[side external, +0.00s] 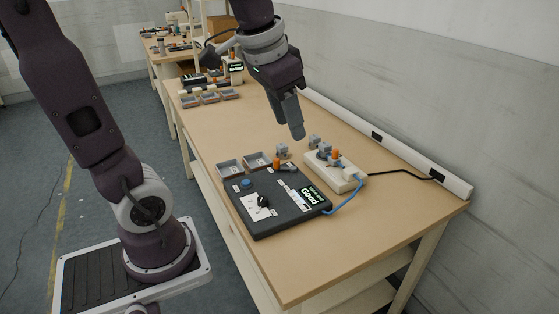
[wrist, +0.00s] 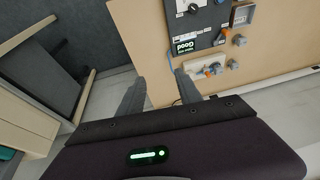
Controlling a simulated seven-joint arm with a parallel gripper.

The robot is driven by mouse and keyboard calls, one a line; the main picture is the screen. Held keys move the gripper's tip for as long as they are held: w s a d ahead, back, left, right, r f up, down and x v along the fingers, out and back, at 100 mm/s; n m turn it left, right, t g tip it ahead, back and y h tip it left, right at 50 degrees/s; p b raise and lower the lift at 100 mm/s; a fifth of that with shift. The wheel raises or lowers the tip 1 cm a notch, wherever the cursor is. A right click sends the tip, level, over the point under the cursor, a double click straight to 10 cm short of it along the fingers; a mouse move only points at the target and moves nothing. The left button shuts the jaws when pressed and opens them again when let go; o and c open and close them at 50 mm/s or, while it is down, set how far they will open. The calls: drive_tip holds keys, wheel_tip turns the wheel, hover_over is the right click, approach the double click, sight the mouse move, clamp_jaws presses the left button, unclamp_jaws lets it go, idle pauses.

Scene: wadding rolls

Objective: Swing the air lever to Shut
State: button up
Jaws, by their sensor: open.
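A black panel (side external: 275,217) lies on the workbench with a black knob (side external: 264,201), a blue button (side external: 246,184) and a lit screen reading "Good" (side external: 310,194). An orange-handled lever (side external: 285,163) sits at its far edge; its label is too small to read. The panel also shows at the top of the wrist view (wrist: 205,17). My gripper (side external: 297,132) hangs above the bench beyond the panel, fingers pointing down, touching nothing. In the wrist view its two fingers (wrist: 160,88) are apart with nothing between them.
A pale fixture (side external: 335,172) with another orange part and grey pieces stands right of the panel, joined by a blue cable (side external: 350,198). Grey trays (side external: 230,168) sit behind the panel. A white rail (side external: 400,150) runs along the wall. The bench's near right end is clear.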

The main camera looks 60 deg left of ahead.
drive_tip(key=w+a+f+g, duration=0.2)
drive_tip(key=w+a+f, duration=0.3)
drive_tip(key=w+a, duration=0.6)
drive_tip(key=shift+g+h, duration=0.3)
drive_tip(key=shift+g, duration=0.6)
drive_tip(key=a+f, duration=0.5)
drive_tip(key=a, duration=0.1)
drive_tip(key=w+a+f, duration=0.1)
drive_tip(key=a+f, duration=0.5)
drive_tip(key=w+a+f, duration=0.1)
drive_tip(key=a+f, duration=0.5)
drive_tip(key=shift+w, duration=0.15)
drive_tip(key=f, duration=0.5)
drive_tip(key=a+f, duration=0.1)
drive_tip(key=f, duration=0.2)
drive_tip(key=shift+f, duration=0.1)
clamp_jaws()
